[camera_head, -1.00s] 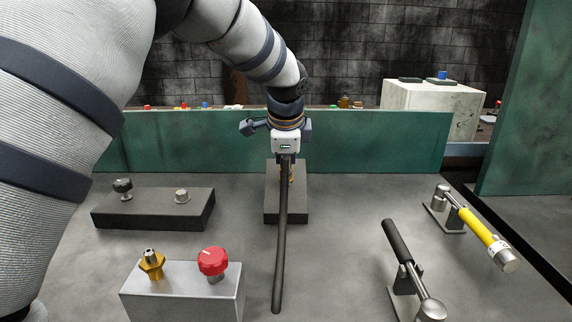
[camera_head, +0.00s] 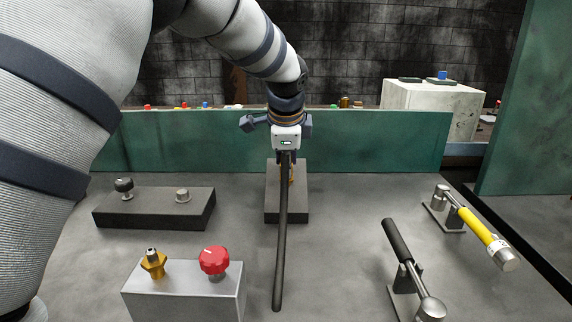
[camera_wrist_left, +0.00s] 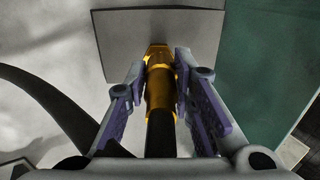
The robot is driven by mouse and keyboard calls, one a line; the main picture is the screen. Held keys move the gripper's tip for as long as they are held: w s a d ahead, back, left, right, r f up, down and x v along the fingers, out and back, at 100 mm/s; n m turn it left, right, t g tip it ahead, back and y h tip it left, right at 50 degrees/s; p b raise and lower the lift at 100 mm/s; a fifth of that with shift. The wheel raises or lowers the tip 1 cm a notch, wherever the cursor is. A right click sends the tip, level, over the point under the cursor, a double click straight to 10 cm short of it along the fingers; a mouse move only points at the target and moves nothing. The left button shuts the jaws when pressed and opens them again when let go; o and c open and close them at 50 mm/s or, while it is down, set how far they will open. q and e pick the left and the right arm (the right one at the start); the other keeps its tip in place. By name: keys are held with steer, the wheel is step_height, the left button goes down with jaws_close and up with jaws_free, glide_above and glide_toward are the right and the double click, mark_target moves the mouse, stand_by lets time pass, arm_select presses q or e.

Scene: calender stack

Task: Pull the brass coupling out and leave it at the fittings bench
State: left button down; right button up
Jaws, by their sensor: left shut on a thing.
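The brass coupling (camera_wrist_left: 158,88) sits between the fingers of my left gripper (camera_wrist_left: 160,100) in the left wrist view, with a dark hose (camera_wrist_left: 161,135) running from its near end. My left gripper also shows in the head view (camera_head: 286,158), shut on the coupling above a dark block (camera_head: 287,207). The hose (camera_head: 282,240) hangs down toward the front in the head view. The coupling's far end lies against the block's grey face in the wrist view; I cannot tell whether it still touches. My right gripper is not in view.
A grey box (camera_head: 184,294) with a brass fitting (camera_head: 153,263) and red knob (camera_head: 214,261) stands front left. A low dark block (camera_head: 150,211) is behind it. Two levers, black-gripped (camera_head: 397,240) and yellow (camera_head: 477,225), stand right. A green wall (camera_head: 390,140) runs behind.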

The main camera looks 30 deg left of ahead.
arm_select(q)
steer(key=shift+r, duration=0.1)
steer(key=shift+v, duration=1.75)
steer(key=shift+d, duration=0.1)
